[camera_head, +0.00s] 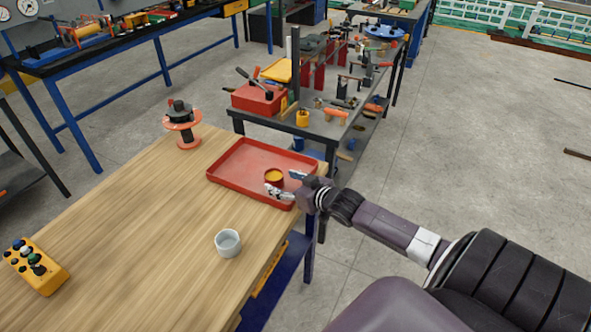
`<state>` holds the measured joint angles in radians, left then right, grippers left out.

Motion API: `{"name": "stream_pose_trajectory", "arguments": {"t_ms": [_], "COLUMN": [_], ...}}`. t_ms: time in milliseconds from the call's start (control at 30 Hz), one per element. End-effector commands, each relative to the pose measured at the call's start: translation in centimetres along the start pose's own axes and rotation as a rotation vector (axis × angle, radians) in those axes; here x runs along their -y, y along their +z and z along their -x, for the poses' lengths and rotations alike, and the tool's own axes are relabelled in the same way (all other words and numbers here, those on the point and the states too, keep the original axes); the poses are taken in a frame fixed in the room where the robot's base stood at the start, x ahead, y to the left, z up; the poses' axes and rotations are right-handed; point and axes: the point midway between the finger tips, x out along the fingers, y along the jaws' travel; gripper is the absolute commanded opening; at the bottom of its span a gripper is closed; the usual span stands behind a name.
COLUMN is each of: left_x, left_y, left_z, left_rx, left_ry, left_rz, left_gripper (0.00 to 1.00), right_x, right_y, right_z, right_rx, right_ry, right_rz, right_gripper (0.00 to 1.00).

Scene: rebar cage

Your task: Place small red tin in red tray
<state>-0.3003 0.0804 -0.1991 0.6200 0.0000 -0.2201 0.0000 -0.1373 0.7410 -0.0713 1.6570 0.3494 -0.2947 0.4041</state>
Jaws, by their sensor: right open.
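The red tray (236,163) lies at the far right corner of the wooden table. The small red tin (274,180), with a yellow-orange top, is upright inside the tray, toward its near right part. My right gripper (281,183) is at the tray's right side, with its fingers open and spread around or just beside the tin. I cannot tell whether a finger touches it. My left gripper is not in the view.
A white cup (228,243) stands near the table's right edge. A yellow button box (36,266) is at the left, and a red and black spool-like object (182,124) is at the back. A cluttered workbench (325,122) stands behind. The wooden table's middle (140,215) is clear.

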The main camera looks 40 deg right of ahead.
Motion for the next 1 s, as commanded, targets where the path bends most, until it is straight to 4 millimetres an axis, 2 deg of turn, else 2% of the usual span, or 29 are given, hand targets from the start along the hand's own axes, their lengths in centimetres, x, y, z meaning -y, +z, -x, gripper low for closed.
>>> {"name": "stream_pose_trajectory", "arguments": {"t_ms": [200,400,600,1000], "left_x": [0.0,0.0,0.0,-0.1], "left_y": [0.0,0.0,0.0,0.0], "left_z": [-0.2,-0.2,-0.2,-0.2], "left_rx": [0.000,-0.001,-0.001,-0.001], "left_ry": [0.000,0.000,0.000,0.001], "left_rz": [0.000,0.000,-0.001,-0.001], "left_gripper": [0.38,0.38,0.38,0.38], "right_x": [0.0,0.0,0.0,0.0], "right_y": [0.1,0.0,-0.1,-0.1], "right_z": [3.8,5.9,6.7,6.7], "right_rx": [0.001,0.000,-0.002,-0.001], "right_ry": [-0.001,0.000,0.000,0.000], "right_rz": [0.002,0.001,0.001,0.001], "right_gripper": [0.58,0.58,0.58,0.58]}}
